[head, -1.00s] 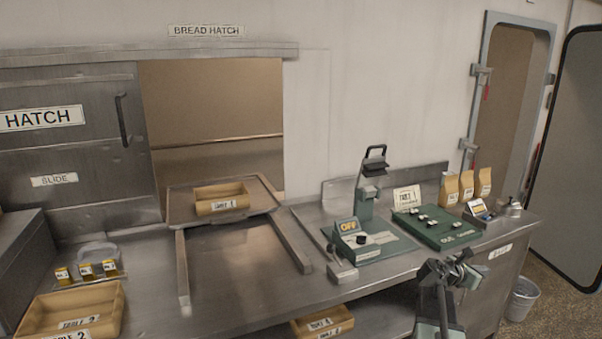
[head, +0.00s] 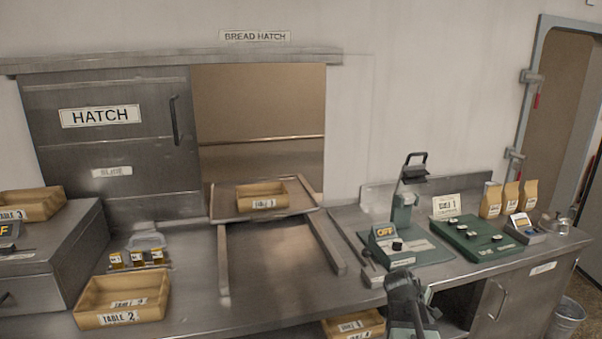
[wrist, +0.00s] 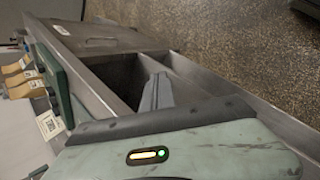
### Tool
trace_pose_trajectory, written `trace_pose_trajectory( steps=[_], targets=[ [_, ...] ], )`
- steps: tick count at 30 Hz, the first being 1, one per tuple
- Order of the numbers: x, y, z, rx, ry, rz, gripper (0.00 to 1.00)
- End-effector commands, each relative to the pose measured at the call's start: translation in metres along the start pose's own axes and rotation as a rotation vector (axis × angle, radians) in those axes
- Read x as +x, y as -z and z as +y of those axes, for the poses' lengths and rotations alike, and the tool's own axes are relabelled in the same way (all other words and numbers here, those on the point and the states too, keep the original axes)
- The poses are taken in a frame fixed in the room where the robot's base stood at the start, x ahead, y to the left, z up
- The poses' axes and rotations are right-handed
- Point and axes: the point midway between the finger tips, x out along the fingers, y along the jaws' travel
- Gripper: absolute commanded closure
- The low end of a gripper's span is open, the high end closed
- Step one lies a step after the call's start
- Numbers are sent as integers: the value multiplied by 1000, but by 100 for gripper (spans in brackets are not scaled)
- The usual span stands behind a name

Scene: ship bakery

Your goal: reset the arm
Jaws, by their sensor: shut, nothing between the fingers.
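My arm rises at the bottom right of the head view, folded up close in front of the counter edge. My gripper (head: 405,288) is dark and seen at a poor angle there. In the wrist view its grey fingers (wrist: 157,92) are together with nothing between them. They are over the open shelf space below the counter, apart from any object.
The steel counter (head: 270,290) holds a green scale (head: 400,245), a green button board (head: 480,238) and paper bags (head: 510,198). Bread trays stand at the hatch (head: 262,196), front left (head: 122,300) and far left (head: 30,204). Another tray (head: 352,325) sits below the counter edge.

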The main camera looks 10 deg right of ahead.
Motion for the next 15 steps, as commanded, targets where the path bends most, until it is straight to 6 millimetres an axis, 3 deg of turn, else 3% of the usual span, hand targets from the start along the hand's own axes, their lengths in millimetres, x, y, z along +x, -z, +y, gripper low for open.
trace_pose_trajectory(
  steps=[3,6,9,12,15],
  targets=[
    [-50,56,-75,244,192,91,100],
    [-92,91,-135,425,371,110,100],
    [-128,113,-183,551,518,91,100],
    [-152,123,-214,625,613,61,100],
    [-161,127,-226,658,654,42,100]
  ],
)
